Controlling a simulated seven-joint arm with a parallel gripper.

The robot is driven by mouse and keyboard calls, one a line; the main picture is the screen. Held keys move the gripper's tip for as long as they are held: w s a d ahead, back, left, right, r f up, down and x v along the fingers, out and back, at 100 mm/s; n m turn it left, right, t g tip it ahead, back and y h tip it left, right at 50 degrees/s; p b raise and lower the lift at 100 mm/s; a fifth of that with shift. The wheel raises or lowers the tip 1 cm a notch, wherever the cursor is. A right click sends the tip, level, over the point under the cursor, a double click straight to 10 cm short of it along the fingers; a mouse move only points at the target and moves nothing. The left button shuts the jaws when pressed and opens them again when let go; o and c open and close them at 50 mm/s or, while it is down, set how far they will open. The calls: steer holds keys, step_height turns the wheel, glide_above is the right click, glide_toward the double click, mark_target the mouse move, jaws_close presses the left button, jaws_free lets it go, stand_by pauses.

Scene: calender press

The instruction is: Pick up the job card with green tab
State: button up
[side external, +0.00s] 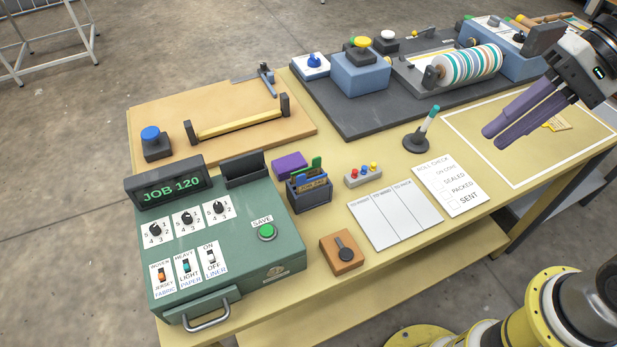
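The job card with the green tab (316,163) stands in a small dark card holder (310,200) near the middle of the table. Only its green top shows; the holder and a blue-tabbed card (313,178) in front hide the rest. An orange-tabbed card also shows low at the holder's front. My gripper (493,138) has long purple fingers and hangs above the right part of the table, far to the right of the holder. The fingers look parted, with nothing between them.
A green console (220,250) reading JOB 120 stands left of the holder, with a purple block (289,164) behind it. A button box (363,175), a pen stand (416,140) and paper sheets (395,215) lie between holder and gripper. A striped roller (470,66) stands behind.

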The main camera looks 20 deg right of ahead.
steer(key=w+a+f+m+g+y, duration=0.1)
steer(key=w+a+f+m+y, duration=0.15)
steer(key=w, duration=0.45)
steer(key=w+a+f+m+g+y, duration=0.1)
steer(key=w+a+m+y, duration=0.25)
steer(key=w, duration=0.45)
steer(key=w+f+m+y, duration=0.2)
steer(key=w+f+m, duration=0.1)
steer(key=w+f, duration=0.45)
steer(key=m, duration=0.2)
glide_toward(306, 170)
steer(key=v, duration=0.3)
steer(key=shift+d+f, duration=0.2)
steer(key=shift+d, duration=0.2)
steer(key=shift+a+f, duration=0.15)
steer(key=shift+a, duration=0.2)
steer(key=x, duration=0.7)
steer(key=shift+a, duration=0.2)
steer(key=shift+r+x, duration=0.2)
steer(key=shift+x, duration=2.5)
steer(key=shift+a, duration=0.1)
